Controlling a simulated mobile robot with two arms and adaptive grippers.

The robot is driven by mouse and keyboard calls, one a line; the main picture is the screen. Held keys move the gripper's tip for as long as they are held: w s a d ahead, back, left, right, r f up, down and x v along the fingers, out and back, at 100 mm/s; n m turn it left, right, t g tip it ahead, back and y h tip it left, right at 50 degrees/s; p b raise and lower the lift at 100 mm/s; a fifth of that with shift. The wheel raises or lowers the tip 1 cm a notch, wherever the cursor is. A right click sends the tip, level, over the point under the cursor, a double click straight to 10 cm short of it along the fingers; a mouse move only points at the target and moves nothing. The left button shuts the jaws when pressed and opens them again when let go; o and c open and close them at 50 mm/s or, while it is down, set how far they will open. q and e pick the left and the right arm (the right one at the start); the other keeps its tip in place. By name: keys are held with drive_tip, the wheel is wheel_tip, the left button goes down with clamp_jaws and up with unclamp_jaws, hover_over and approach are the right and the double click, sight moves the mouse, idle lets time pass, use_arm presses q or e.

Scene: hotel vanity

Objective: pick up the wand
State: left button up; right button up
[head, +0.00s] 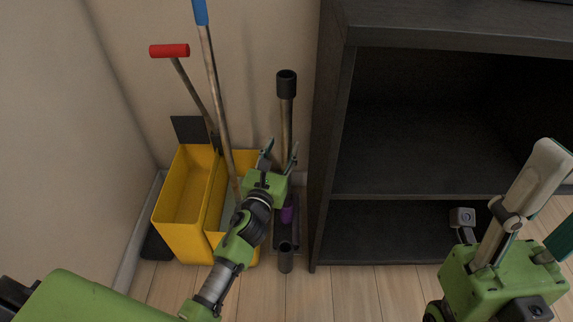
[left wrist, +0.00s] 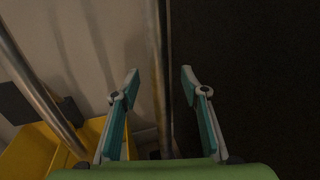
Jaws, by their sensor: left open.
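The wand (head: 287,118), a tan metal tube with a thick black top end, stands nearly upright between the yellow bucket and the dark cabinet. My left gripper (head: 279,155) is open at its middle height. In the left wrist view the wand (left wrist: 158,65) runs down between the two teal fingers of the left gripper (left wrist: 160,82), with gaps visible on both sides; the picture does not settle its depth.
A yellow mop bucket (head: 182,205) stands left of the wand, with a red-topped handle (head: 169,51) and a blue-topped pole (head: 212,75) rising from it. A purple-and-black object (head: 290,212) and a short dark tube (head: 286,258) sit low. A dark open cabinet (head: 328,150) stands close right.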

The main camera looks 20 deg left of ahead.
sight(285, 141)
use_arm(q)
drive_tip(key=w+b, duration=0.1)
drive_tip(key=w, duration=0.3)
drive_tip(key=shift+w+a+f+b, duration=0.1)
drive_tip(key=shift+w+a+b, duration=0.05)
drive_tip(key=shift+w+b, duration=0.15)
drive_tip(key=shift+w, duration=0.25)
drive_tip(key=shift+c, duration=0.4)
clamp_jaws()
drive_tip(key=shift+r, duration=0.2)
